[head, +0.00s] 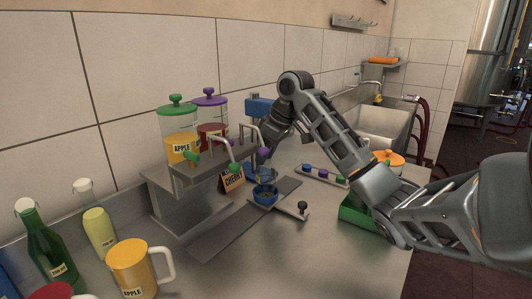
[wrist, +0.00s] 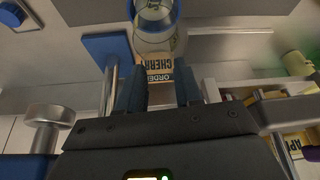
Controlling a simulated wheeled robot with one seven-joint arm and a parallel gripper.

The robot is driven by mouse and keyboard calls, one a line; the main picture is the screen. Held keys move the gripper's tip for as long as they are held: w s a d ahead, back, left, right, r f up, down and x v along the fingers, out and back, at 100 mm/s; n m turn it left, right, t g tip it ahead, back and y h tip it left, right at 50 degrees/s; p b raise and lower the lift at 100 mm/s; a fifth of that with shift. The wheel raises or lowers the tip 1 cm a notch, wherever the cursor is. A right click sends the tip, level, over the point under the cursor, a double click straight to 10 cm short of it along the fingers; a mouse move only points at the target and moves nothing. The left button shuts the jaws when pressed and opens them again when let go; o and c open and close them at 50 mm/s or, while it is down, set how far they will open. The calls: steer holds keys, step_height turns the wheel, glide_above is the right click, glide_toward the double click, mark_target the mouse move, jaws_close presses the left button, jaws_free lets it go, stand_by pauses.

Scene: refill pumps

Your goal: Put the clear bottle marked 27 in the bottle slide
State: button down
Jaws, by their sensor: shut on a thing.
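My gripper (head: 264,153) reaches down beside the pump stand. A black-knobbed lever (head: 300,209) extends right from the holder.
The pump stand (head: 185,190) carries an apple jar (head: 181,145) and a purple-lidded jar (head: 211,107). An order sign reading cherry (head: 232,180) stands close by. A green tray (head: 356,212) is at right, an apple pitcher (head: 132,268) and green bottle (head: 47,255) at front left.

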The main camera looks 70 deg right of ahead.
steer(key=shift+f, duration=0.15)
steer(key=c, duration=0.7)
jaws_free()
step_height(320, 180, up, 9)
steer(key=p, duration=0.7)
steer(key=shift+p, duration=0.4)
